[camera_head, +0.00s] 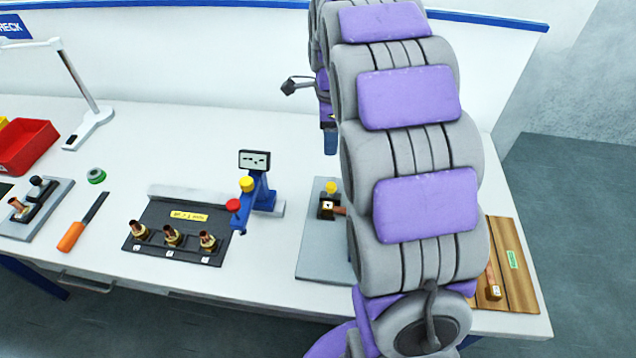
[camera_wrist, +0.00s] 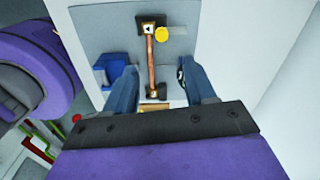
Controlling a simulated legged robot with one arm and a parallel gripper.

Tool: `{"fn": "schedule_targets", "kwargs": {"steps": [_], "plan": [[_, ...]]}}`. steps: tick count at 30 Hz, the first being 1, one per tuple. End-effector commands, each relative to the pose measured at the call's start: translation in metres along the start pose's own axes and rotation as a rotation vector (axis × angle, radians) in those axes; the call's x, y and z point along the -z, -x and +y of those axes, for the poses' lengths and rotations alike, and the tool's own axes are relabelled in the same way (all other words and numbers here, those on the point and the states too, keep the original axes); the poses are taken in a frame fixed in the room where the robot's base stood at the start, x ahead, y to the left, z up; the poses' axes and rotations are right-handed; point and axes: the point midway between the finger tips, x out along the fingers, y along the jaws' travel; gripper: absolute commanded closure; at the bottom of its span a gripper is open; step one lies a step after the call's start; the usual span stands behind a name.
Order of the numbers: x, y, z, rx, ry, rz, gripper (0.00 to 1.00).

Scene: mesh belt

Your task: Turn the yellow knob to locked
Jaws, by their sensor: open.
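A yellow knob (camera_head: 331,187) sits beside a small black block (camera_head: 326,208) with a white mark on the grey plate. In the wrist view the yellow knob (camera_wrist: 161,34) is beyond my fingertips, to the right of the black block (camera_wrist: 148,28). A copper pipe (camera_wrist: 151,65) runs from the block back between my fingers. My gripper (camera_wrist: 160,68) is open, its blue fingers apart and clear of the knob. In the head view my arm hides part of the plate. I cannot tell the knob's lock setting.
A blue stand (camera_head: 263,193) with a gauge, a red knob and another yellow knob is left of the plate. A black fixture (camera_head: 150,243) with copper fittings stands farther left. A wooden board (camera_head: 517,262) lies at right. The back wall (camera_head: 220,60) bounds the bench.

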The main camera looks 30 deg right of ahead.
Motion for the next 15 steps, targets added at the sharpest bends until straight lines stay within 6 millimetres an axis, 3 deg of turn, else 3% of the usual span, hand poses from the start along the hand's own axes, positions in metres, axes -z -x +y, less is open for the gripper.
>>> {"fn": "schedule_targets", "kwargs": {"steps": [15], "plan": [[-0.001, -0.100, 0.001, -0.003, 0.005, 0.002, 0.45]]}}
